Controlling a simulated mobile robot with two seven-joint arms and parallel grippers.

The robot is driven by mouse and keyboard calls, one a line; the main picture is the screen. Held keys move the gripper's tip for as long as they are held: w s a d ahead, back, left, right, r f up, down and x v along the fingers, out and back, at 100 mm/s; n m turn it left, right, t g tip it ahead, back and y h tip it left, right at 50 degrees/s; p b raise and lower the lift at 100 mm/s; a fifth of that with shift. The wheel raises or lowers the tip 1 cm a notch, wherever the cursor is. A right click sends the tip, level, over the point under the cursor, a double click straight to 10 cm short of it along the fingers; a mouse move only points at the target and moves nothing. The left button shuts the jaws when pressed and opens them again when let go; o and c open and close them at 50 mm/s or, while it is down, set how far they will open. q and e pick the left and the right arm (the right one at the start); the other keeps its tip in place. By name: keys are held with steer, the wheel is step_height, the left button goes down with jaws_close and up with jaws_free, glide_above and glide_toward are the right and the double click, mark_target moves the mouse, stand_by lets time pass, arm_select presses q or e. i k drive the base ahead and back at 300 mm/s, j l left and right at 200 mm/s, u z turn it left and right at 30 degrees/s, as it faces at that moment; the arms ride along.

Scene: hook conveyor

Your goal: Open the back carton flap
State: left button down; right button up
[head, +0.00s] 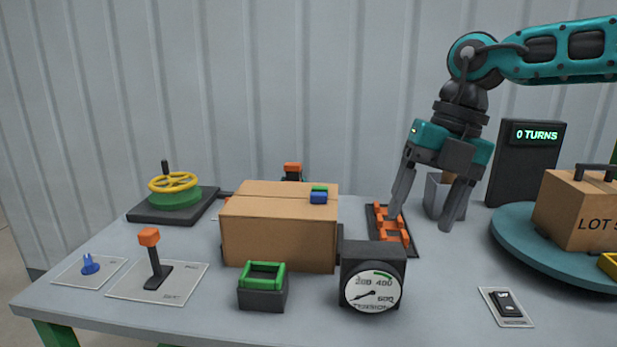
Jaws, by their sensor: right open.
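The cardboard carton (280,240) stands on the grey table left of centre. Its top looks flat and closed, with a seam line across it; I cannot tell the back flap apart from the rest of the top. A small green and blue block (319,195) sits on the top near its right end. My right gripper (421,222) is open and empty, pointing down to the right of the carton and apart from it. My left gripper is not in view.
A yellow handwheel (173,184), an orange-knobbed lever (150,250), a green-topped box (263,285) and a gauge (372,280) surround the carton. A turntable (515,250) with a LOT box (580,212) is at right. An orange rack (385,228) lies beside the carton.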

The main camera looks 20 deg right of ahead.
mark_target(260, 188)
steer(key=i, duration=1.15)
